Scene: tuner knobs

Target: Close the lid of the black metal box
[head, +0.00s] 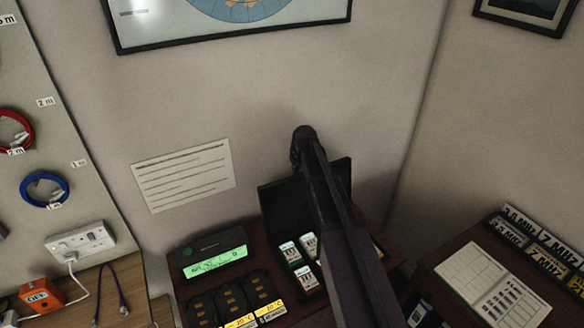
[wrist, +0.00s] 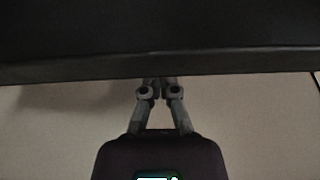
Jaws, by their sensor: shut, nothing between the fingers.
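The black metal box (head: 268,225) stands against the wall in the head view, with its lid (head: 340,176) raised. White-labelled packs (head: 290,252) sit inside it. My dark arm crosses in front and hides the middle of the lid and much of the box's right side. In the wrist view my gripper (wrist: 158,84) is shut and empty. Its fingertips are at the lower edge of a wide dark panel (wrist: 160,35), which looks like the lid. I cannot tell whether they touch it. The fingertips are not clear in the head view.
A device with a green display (head: 214,263) stands left of the box, with black units (head: 230,297) in front of it. A paper sheet (head: 183,175) is on the wall. A side table with a notebook (head: 490,285) is at right.

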